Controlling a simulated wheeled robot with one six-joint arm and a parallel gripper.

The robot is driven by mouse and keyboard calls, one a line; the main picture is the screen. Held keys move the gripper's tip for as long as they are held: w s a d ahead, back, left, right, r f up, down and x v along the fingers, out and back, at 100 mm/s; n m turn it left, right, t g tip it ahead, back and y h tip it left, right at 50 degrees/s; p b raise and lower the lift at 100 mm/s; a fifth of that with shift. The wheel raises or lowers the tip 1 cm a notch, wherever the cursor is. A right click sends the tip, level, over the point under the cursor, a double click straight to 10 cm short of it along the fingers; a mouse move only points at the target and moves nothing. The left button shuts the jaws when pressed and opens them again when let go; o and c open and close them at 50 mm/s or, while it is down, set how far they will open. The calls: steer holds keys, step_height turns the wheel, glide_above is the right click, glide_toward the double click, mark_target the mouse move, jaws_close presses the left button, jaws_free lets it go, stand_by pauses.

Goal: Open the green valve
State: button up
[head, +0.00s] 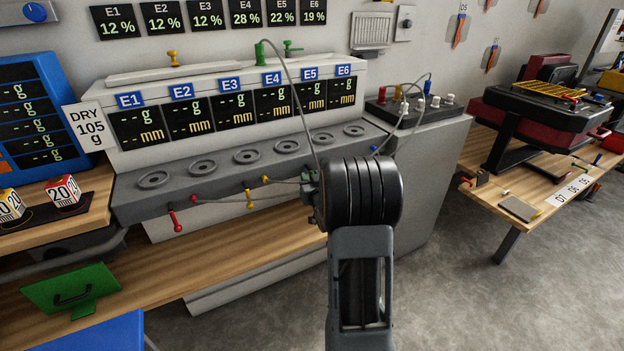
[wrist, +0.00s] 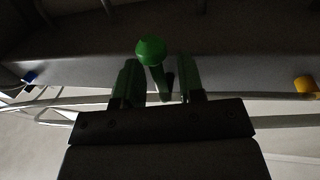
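The green valve shows in the wrist view as a lever with a round green knob (wrist: 151,50), hanging under a grey ledge. My gripper (wrist: 158,76) has its two fingers apart, one on each side of the lever's stem. The knob sits just beyond the fingertips, nearer the left finger. I cannot tell whether either finger touches the stem. In the head view my arm hides this lever, and only a small part of my gripper (head: 310,184) shows at the bench front.
A red lever (head: 175,222) and a yellow lever (head: 249,198) hang from the same grey bench front (head: 215,185). Thin hoses run along it. A cable passes down beside my wrist. Open floor lies at the right.

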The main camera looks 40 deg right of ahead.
jaws_close()
stand_by(0.3)
